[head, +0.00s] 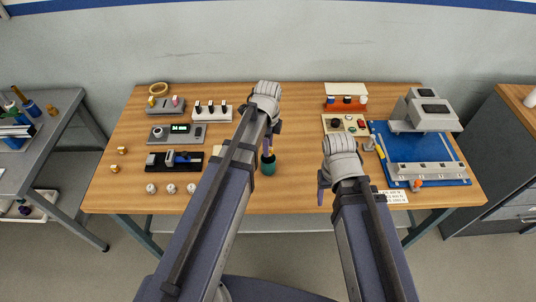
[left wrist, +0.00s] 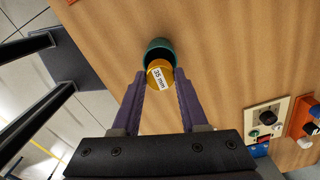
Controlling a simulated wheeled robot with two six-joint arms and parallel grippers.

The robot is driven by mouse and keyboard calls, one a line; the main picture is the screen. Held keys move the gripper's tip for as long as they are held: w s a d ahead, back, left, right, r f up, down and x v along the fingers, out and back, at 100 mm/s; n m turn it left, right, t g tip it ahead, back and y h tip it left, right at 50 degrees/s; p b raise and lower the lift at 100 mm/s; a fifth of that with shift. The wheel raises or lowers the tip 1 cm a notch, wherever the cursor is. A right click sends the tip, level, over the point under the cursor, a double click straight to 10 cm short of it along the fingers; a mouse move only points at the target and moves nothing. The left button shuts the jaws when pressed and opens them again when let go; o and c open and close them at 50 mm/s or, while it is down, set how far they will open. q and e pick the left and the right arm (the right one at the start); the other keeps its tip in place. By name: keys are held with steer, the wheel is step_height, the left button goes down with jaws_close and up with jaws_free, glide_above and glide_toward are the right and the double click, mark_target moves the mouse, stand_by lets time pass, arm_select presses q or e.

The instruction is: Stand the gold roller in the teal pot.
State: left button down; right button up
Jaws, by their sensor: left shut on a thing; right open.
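The teal pot (head: 268,168) stands on the wooden table near its middle; it also shows in the left wrist view (left wrist: 160,46). My left gripper (head: 268,148) is right above the pot, fingers pointing down. In the left wrist view it is shut on the gold roller (left wrist: 159,75), whose end face carries a "35 mm" label. The roller overlaps the near part of the pot's mouth; I cannot tell whether its lower end is inside. My right gripper (head: 321,192) is open and empty near the table's front edge.
Small gold pieces (head: 120,150) lie at the table's left, near several white knobs (head: 171,189). A blue mat (head: 428,166) with a grey machine fills the right.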

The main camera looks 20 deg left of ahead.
arm_select(q)
steer(key=shift+f+b, duration=1.55)
steer(key=shift+f, duration=0.2)
steer(key=shift+f, duration=0.15)
